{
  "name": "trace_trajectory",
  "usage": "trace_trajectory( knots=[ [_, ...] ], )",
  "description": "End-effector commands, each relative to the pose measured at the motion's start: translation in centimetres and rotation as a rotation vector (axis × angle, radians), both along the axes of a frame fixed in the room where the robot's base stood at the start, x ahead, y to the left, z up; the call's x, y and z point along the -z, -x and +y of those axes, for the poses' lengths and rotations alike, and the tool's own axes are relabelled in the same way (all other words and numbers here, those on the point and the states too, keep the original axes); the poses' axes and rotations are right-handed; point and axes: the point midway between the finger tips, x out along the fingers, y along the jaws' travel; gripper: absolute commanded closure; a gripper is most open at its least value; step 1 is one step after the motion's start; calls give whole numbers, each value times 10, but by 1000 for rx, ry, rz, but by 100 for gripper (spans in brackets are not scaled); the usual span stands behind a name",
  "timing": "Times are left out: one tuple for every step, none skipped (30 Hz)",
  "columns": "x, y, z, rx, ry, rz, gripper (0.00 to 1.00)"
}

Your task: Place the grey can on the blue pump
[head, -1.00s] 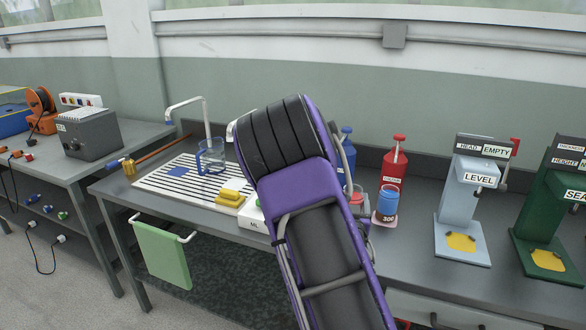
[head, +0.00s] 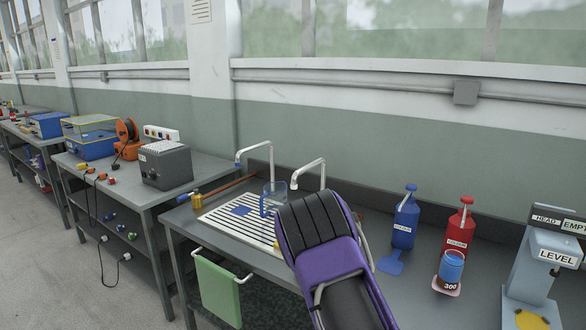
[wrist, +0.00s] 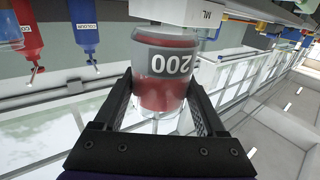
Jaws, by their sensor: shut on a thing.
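My gripper (wrist: 160,82) is shut on a can (wrist: 163,75) with a grey band marked 200 and a red part, upside down in the wrist view. The can is at a white block marked ML (wrist: 185,12); I cannot tell whether they touch. The blue pump (head: 404,222) stands on the bench right of my arm, with a bare blue plate (head: 391,263) before it. It also shows inverted in the wrist view (wrist: 85,32). My arm hides the gripper and can in the head view.
A red pump (head: 460,228) stands right of the blue one, with a blue can marked 300 (head: 452,265) on its plate. A grey LEVEL machine (head: 540,262) is further right. A glass jug (head: 273,198), taps and a drain rack (head: 228,215) lie left.

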Motion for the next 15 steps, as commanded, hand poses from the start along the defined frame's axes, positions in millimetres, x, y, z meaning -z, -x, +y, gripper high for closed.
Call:
trace_trajectory(
  knots=[
    [0,0,0,-1,0,-1,95],
    [0,0,1,-3,2,0,95],
    [1,0,2,-5,3,1,95],
    [1,0,2,-6,4,2,95],
    [0,0,2,-6,4,1,95],
    [0,0,2,-4,4,0,95],
    [0,0,2,-4,3,-1,95],
    [-1,0,1,-3,3,-1,95],
    [-1,0,1,-2,2,-2,95],
    [-1,0,1,-2,2,-2,95],
    [-1,0,0,-1,2,-2,95],
    [-1,-1,-1,2,1,-3,95],
    [-1,-2,-3,7,1,-4,95],
    [-2,-4,-6,15,2,-6,95],
    [-4,-8,-12,32,3,-8,95]
  ],
)
